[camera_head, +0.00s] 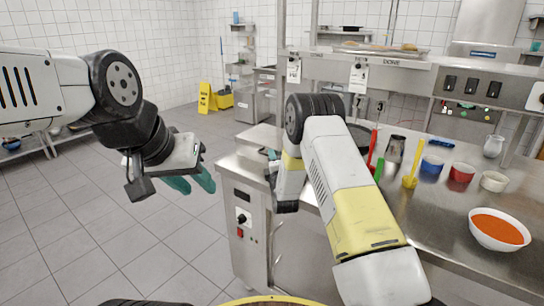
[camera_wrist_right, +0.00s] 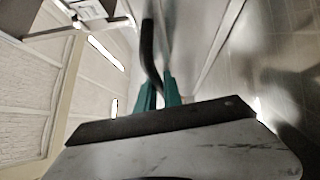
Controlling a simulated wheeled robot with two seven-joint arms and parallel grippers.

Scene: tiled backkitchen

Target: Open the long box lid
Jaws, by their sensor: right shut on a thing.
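The steel unit (camera_head: 262,137) at the left end of the counter, likely the long box with its lid, is mostly hidden behind my right arm; I cannot tell how far the lid is raised. My right gripper (camera_head: 272,154) is at this unit, its teal fingers barely showing. In the right wrist view, the fingers of my right gripper (camera_wrist_right: 160,92) are closed around a dark curved bar, seemingly a handle (camera_wrist_right: 149,50), beside a steel surface. My left gripper (camera_head: 194,181) hangs over the floor at left, its two teal fingers apart and empty.
The steel counter (camera_head: 440,215) at right holds a bowl of orange food (camera_head: 499,229), small cups (camera_head: 461,172), a pitcher (camera_head: 493,146) and colored utensils (camera_head: 411,168). A yellow floor sign (camera_head: 204,97) stands behind.

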